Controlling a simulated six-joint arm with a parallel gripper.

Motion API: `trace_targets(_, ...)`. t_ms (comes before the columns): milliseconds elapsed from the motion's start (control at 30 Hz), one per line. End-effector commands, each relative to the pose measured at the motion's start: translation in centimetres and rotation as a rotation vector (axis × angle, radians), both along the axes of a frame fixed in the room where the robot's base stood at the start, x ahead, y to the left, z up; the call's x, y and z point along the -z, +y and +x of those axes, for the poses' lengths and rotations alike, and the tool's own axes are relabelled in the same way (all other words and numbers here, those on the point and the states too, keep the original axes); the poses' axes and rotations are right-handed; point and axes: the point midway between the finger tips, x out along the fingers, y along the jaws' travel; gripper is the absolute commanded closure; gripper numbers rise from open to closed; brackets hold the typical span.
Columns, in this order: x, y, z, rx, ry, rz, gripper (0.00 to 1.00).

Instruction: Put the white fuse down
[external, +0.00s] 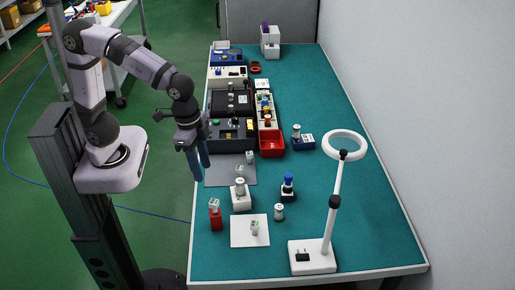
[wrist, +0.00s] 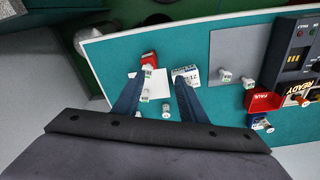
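My gripper (external: 200,172) hangs in the air beside the left edge of the bench, fingers down. In the wrist view its two blue fingers (wrist: 157,108) are spread apart, with nothing visibly held between them. A whitish fuse-like piece (external: 254,228) lies on a white square pad (external: 240,241). Another pale cylinder (external: 279,212) stands on the green bench top right of the pad. Further pale pieces sit on a white block (external: 240,202), a red block (external: 215,222) and the grey mat (external: 249,157). I cannot tell which one is the white fuse.
A black block with a blue-topped piece (external: 288,181) stands near the middle. A red bin (external: 271,144) and dark instrument boxes (external: 232,134) are farther back. A ring lamp (external: 333,205) stands at the front right. The bench's right side (external: 352,115) is largely clear.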

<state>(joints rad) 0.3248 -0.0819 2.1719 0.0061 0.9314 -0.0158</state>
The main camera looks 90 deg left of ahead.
Motion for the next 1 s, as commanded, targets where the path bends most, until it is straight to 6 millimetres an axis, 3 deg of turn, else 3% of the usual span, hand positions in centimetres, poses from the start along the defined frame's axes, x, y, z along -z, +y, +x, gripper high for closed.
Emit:
trace_targets(33, 1.3, 1.8, -0.8, -0.045, 0.02, 0.006, 0.62)
trace_targets(200, 5.5, 6.9, -4.5, -0.191, 0.075, 0.014, 0.62)
trace_targets(333, 7.7, 9.2, -7.1, -0.272, 0.106, 0.014, 0.62)
trace_targets(500, 8.7, 10.1, -8.5, -0.311, 0.119, 0.014, 0.62)
trace_targets(1000, 8.7, 10.1, -8.5, -0.31, 0.119, 0.014, 0.62)
